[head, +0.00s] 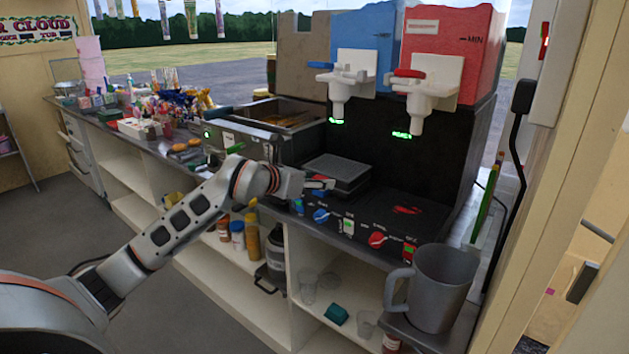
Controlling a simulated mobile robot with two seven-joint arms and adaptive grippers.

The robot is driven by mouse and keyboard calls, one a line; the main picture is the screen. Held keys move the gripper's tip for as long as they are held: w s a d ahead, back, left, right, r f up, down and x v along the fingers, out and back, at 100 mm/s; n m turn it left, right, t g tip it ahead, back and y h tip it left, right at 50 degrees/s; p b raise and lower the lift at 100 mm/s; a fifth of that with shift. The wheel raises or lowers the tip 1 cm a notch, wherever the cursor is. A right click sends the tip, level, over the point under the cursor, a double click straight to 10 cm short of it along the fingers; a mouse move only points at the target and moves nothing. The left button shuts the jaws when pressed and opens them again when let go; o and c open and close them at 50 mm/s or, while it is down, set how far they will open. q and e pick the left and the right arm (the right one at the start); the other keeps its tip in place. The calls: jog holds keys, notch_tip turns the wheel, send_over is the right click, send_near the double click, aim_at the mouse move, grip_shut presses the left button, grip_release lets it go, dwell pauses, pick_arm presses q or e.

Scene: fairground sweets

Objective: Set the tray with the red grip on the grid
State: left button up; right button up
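A dark, flat square tray (337,168) with a lighter grey top lies level at the left of the black counter unit, near the blue tank's tap. No grid can be clearly told apart; what lies under the tray is hidden. My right gripper is out of view.
Blue (362,40) and red (450,50) tanks with white taps stand behind the tray. A red mark (407,210) shows on the black surface to the right. A grey jug (442,288) stands at front right. Knobs (321,215) line the front panel. Sweets crowd the counter left.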

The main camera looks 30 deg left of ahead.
pick_arm(q)
jog(key=v, duration=1.2)
